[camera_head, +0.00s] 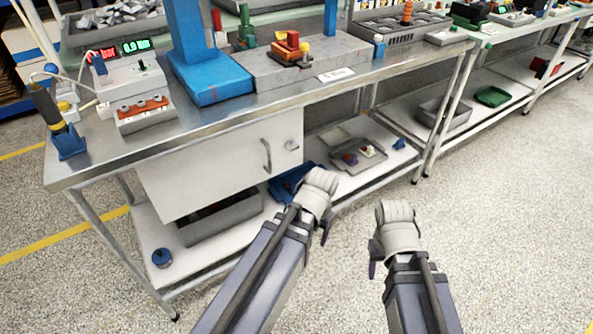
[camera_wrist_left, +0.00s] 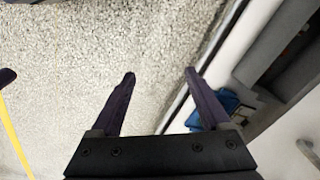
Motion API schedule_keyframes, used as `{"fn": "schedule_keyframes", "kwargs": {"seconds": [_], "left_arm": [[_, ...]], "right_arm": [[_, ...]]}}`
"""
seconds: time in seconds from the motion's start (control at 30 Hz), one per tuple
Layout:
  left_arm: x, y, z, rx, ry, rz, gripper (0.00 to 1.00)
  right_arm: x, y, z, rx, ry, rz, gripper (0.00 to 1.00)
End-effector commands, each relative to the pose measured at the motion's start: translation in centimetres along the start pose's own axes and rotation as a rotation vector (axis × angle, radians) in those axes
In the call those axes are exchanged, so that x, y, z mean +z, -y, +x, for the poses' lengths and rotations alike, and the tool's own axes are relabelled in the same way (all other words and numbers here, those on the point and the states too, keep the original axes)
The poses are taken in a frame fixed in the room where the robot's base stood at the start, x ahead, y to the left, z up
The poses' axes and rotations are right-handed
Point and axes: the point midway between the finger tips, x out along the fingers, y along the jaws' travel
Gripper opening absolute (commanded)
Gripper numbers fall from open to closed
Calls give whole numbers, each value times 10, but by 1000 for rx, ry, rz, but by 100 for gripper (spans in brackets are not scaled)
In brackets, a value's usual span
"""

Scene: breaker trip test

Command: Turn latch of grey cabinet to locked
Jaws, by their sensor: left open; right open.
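The pale grey cabinet (camera_head: 215,165) hangs under the steel workbench, with its front facing me. Its curved bar handle (camera_head: 267,155) is near the right side of the front, and a small grey piece (camera_head: 291,145), perhaps the latch, sits right of it. I cannot tell the latch's position. In the left wrist view the handle (camera_wrist_left: 308,151) shows at the lower right edge. My left gripper (camera_wrist_left: 159,75) is open and empty, in front of and below the cabinet, apart from it. My right gripper (camera_head: 391,240) is open, farther right over the floor, its fingers mostly hidden.
The workbench top (camera_head: 225,115) carries a pressure display unit (camera_head: 138,85), a blue press stand (camera_head: 212,85) and a grey block with valves (camera_head: 300,65). The lower shelf holds a grey bin (camera_head: 215,222), a blue tray (camera_head: 290,183) and a parts tray (camera_head: 352,155). The speckled floor at right is clear.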

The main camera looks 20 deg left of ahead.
Motion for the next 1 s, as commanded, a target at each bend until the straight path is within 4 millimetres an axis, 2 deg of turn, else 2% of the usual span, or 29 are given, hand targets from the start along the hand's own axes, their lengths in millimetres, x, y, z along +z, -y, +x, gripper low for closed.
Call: {"fn": "schedule_keyframes", "kwargs": {"seconds": [0.03, 0.1, 0.27, 0.37, 0.47, 0.53, 0.67, 0.8, 0.9, 1.0], "left_arm": [[-2, 5, 34, -16, -6, 10, 80], [-5, 14, 54, -47, -14, 35, 80], [-16, 41, 94, -173, -27, 166, 80], [-32, 68, 107, -342, -14, 360, 80], [-50, 91, 93, -533, 33, 592, 80], [-64, 104, 77, -671, 88, 760, 80], [-95, 117, 35, -939, 249, 1075, 80], [-126, 114, -17, -1199, 484, 1358, 80], [-142, 107, -46, -1333, 648, 1489, 80], [-152, 99, -67, -1417, 775, 1567, 80]], "right_arm": [[-2, 3, 33, 0, 0, -1, 50], [-3, 5, 53, 1, -1, -1, 50], [-6, 9, 95, 1, -1, -2, 50], [-7, 11, 118, 1, -1, -3, 50], [-7, 12, 122, 1, -2, -3, 50], [-7, 12, 123, 1, -2, -3, 50], [-7, 12, 123, 1, -2, -3, 50], [-7, 12, 123, 1, -1, -3, 50], [-7, 12, 123, 1, -1, -3, 50], [-7, 12, 123, 1, -1, -3, 50]]}}
